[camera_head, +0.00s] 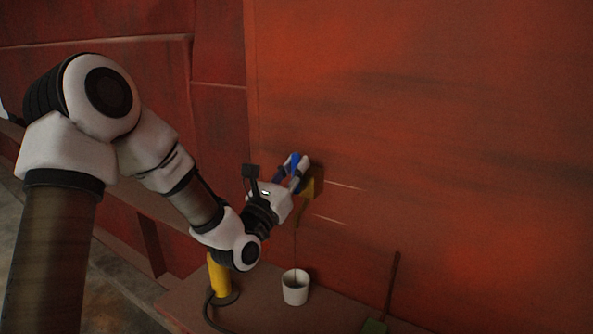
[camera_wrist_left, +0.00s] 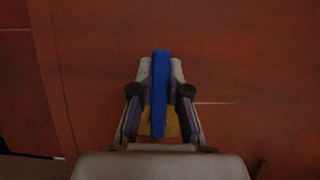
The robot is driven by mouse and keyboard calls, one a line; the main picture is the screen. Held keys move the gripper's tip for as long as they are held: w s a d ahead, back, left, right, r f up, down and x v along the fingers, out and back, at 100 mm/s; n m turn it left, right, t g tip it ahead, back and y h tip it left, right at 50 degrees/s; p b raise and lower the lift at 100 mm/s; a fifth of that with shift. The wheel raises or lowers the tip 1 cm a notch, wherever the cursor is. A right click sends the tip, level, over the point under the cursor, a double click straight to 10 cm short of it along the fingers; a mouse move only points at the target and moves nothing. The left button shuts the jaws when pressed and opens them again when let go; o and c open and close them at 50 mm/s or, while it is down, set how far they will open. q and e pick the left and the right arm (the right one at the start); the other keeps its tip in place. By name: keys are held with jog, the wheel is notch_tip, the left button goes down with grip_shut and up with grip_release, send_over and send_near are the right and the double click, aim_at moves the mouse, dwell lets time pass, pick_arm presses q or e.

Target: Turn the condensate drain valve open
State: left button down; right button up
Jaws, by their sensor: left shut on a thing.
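The condensate drain valve is on the red wall, with a blue lever handle (camera_wrist_left: 160,95) and a yellow body (camera_head: 308,187) behind it. In the left wrist view the handle stands lengthwise between the fingers, and a bit of the yellow body (camera_wrist_left: 173,126) shows below. My left gripper (camera_head: 297,167) is at the valve, shut on the blue handle; it also shows in the left wrist view (camera_wrist_left: 160,73), one finger on each side. The gripper hides part of the valve in the head view. My right gripper is not in view.
A white cup (camera_head: 295,289) stands on the brown ledge (camera_head: 260,315) below the valve, with a thin line above it. A yellow cylinder (camera_head: 218,277) with a dark cable stands to its left. A brush-like tool (camera_head: 390,290) leans on the wall at right. The red wall (camera_head: 430,130) is otherwise clear.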

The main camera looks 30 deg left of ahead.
pick_arm(q)
jog(key=shift+a+r, duration=0.1)
jog(key=shift+r, duration=0.2)
jog(key=c, duration=1.4)
grip_release()
jog(key=shift+o, duration=1.4)
jog(key=shift+w+f, duration=0.1)
jog(key=shift+w, duration=0.05)
jog(key=shift+f, duration=0.15)
jog(key=v, duration=0.7)
jog(key=shift+s, duration=0.2)
jog(key=shift+f, duration=0.15)
